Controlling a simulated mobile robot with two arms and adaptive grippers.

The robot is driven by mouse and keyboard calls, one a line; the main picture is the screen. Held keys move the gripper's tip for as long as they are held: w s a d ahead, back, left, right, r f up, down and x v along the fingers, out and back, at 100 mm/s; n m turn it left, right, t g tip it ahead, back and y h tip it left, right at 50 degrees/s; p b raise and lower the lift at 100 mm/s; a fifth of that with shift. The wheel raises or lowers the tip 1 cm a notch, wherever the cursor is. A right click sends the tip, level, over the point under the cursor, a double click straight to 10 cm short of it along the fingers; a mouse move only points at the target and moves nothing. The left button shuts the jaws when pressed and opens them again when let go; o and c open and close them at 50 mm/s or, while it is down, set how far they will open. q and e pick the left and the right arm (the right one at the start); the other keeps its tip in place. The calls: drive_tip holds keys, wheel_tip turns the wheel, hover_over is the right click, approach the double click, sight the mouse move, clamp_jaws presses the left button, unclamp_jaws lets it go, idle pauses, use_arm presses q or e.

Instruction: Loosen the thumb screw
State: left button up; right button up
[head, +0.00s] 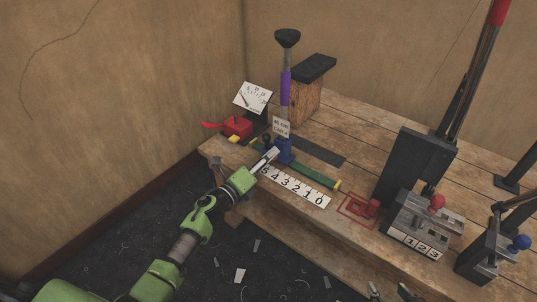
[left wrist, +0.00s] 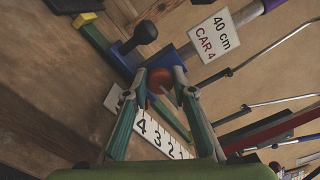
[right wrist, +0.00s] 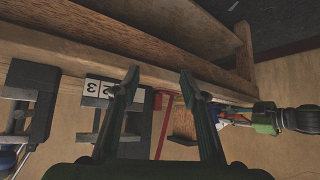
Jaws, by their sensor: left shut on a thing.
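The thumb screw is a round red knob (left wrist: 160,79) in the left wrist view, low on the blue carriage (head: 284,151). My left gripper (left wrist: 162,84) is shut on the red knob, one fingertip on each side. In the head view my left gripper (head: 271,155) reaches the front of the carriage and hides the knob. The carriage sits on a green rail (head: 316,175) behind a white number scale (head: 294,187). My right gripper (right wrist: 160,78) is open and empty, apart from the bench's front edge in the right wrist view.
A card reading "40 cm CAR 4" (head: 281,127) and a purple-sleeved post (head: 286,88) rise by the carriage. A black knob (left wrist: 143,38) stands close to my left fingers. A red block (head: 237,126) is at left; lever fixtures (head: 425,215) stand at right.

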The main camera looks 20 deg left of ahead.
use_arm(q)
drive_tip(key=n+p, duration=0.2)
drive_tip(key=n, duration=0.3)
drive_tip(key=shift+a+n, duration=0.1)
drive_tip(key=shift+n, duration=0.3)
drive_tip(key=n+p, duration=0.2)
drive_tip(key=n, duration=0.2)
drive_tip(key=shift+f, duration=0.1)
use_arm(e)
drive_tip(key=s+d+f+g+h, duration=0.1)
drive_tip(key=s+d+g, duration=0.15)
drive_tip(key=s, duration=0.25)
drive_tip(key=s+d+f+g, duration=0.1)
drive_tip(key=s+g, duration=0.2)
drive_tip(key=s, duration=0.3)
use_arm(q)
drive_tip(key=shift+n+p, duration=0.3)
drive_tip(key=shift+n, duration=0.9)
drive_tip(key=shift+f+n, duration=0.2)
drive_tip(key=shift+n, duration=0.8)
use_arm(e)
drive_tip(key=shift+x, duration=2.8)
use_arm(q)
drive_tip(key=o, duration=1.1)
use_arm(e)
drive_tip(key=shift+a, duration=0.1)
use_arm(q)
drive_tip(key=v, duration=1.2)
drive_tip(key=shift+r, duration=0.1)
